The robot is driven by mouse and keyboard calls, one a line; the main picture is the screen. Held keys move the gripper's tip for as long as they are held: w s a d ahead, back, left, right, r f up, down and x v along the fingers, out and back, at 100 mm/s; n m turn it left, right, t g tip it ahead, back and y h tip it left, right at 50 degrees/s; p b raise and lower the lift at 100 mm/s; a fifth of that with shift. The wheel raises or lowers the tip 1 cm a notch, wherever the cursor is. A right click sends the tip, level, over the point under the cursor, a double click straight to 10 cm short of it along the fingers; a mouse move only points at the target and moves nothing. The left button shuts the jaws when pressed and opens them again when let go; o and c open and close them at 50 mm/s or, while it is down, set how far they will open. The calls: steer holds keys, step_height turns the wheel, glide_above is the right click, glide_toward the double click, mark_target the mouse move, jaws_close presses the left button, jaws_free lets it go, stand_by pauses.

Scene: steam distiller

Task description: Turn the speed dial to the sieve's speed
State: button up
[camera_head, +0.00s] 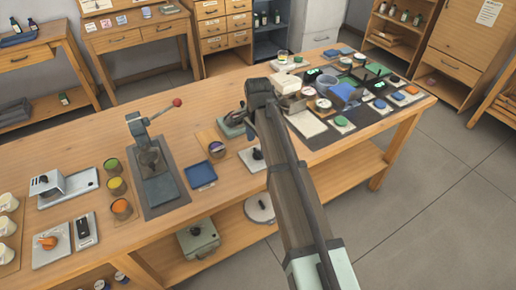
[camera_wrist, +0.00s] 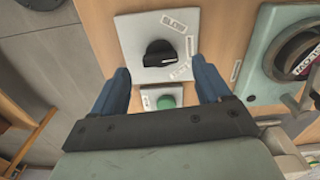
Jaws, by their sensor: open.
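The speed dial, a black knob (camera_wrist: 160,54) on a light grey plate (camera_wrist: 128,30), is near the middle of the wrist view. A pale mark shows at the knob's left end. A label at the top of the plate seems to read SLOW; another at lower right is too small to read. My gripper (camera_wrist: 160,66) is open and empty, its blue fingers either side of the knob's near side, apart from it. The sieve (camera_wrist: 298,50) is at right in a green housing; its cut-off, inverted label seems to read SLOW. In the head view the dial (camera_head: 257,153) is beside my arm.
A green button (camera_wrist: 165,101) on its own small plate lies between my fingers, just below the dial plate. On the table, a blue tray (camera_head: 200,174) and a lever press (camera_head: 150,160) stand left of the dial. A cluttered dark mat (camera_head: 318,142) lies to the right.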

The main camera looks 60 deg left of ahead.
mark_target(258, 151)
steer(key=shift+f, duration=1.7)
steer(key=c, duration=1)
